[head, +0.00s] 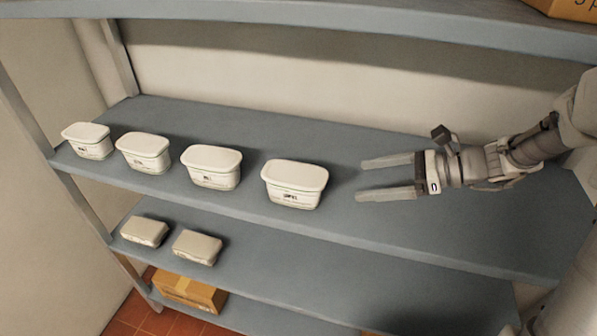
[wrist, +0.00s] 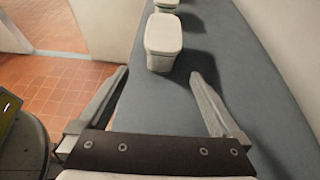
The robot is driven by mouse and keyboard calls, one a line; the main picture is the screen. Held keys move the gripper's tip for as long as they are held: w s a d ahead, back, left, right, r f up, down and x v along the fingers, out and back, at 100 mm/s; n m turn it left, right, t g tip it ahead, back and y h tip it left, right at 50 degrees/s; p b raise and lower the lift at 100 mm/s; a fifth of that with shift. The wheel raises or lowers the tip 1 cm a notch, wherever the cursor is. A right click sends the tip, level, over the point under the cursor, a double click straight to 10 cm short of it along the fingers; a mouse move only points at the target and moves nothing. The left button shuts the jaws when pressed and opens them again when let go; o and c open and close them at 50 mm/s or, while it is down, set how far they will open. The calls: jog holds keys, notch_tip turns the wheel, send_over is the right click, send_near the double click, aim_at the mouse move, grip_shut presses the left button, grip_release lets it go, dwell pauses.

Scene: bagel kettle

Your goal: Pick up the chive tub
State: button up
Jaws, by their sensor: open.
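Several white lidded tubs stand in a row on the grey shelf. Their labels are too small to read, so I cannot tell which is the chive tub. The nearest tub (head: 294,184) is at the right end of the row; in the wrist view the nearest tub (wrist: 163,42) stands ahead, beyond the fingertips. The others are a tub (head: 211,167), a tub (head: 143,152) and the far left tub (head: 87,140). My gripper (head: 360,180) is open and empty, just right of the nearest tub and apart from it. Its fingers (wrist: 160,82) point toward that tub.
The shelf (head: 400,225) is clear around my gripper and to its right. Another shelf board (head: 300,25) runs above. Two pale packages, one left (head: 145,231) and one right (head: 197,247), lie on the shelf below. A cardboard box (head: 190,292) sits lower. A wall stands behind.

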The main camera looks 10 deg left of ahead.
jog(key=shift+w+a+f, duration=0.1)
jog(key=shift+w+a, duration=0.05)
jog(key=shift+w, duration=0.05)
send_near(296, 187)
jog(key=w+a+f, duration=0.2)
jog(key=a+f, duration=0.1)
jog(key=w+a+f, duration=0.2)
jog(key=shift+a+f, duration=0.1)
jog(key=shift+f, duration=0.05)
jog(key=x, duration=0.5)
jog(key=shift+f, duration=0.2)
jog(key=shift+c, duration=0.2)
grip_shut()
